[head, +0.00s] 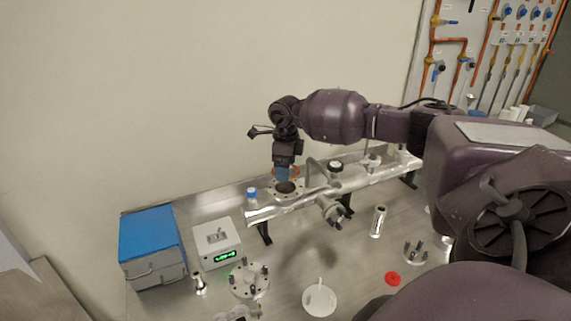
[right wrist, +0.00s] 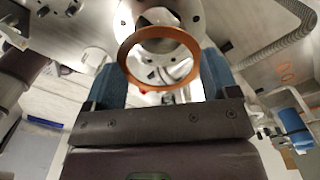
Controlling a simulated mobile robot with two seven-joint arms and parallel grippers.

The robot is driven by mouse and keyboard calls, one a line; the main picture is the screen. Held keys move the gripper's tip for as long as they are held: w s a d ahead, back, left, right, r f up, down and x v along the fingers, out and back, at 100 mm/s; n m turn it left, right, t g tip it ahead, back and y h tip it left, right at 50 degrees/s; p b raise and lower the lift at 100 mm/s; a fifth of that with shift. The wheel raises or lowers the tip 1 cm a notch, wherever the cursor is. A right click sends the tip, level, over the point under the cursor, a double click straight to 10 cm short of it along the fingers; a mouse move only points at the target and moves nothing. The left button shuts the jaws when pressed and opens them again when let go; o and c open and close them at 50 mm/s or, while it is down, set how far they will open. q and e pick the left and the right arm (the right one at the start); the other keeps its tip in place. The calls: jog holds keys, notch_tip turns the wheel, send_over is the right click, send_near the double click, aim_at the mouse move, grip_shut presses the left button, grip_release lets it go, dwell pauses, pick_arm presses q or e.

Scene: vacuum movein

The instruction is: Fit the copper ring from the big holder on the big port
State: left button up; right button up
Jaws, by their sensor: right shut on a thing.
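My right gripper (head: 283,178) points down over an upward-facing flange port (head: 298,190) on the silver tube. Its blue fingers are shut on the copper ring (right wrist: 160,84), which sits between them in the right wrist view (right wrist: 162,68). In the head view the ring (head: 294,171) shows as an orange band partly behind the fingers, close above the flange. In the right wrist view the metal flange (right wrist: 185,12) lies just beyond the ring; I cannot tell whether they touch. A round holder with posts (head: 236,287) stands on the bench without a copper ring visible on it. My left gripper is not in view.
The tube (head: 265,215) runs along the bench on black supports, with side valves and stubs near the gripper.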

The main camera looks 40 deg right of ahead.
jog(key=b, duration=0.2)
send_over(286, 192)
jog(key=shift+w+f, duration=0.1)
jog(key=shift+f, duration=2.15)
jog(key=shift+f+b, duration=0.25)
jog(key=shift+b, duration=0.15)
jog(key=shift+a+f, duration=0.1)
jog(key=shift+f, duration=0.2)
dwell(0.5)
jog(key=o, duration=0.7)
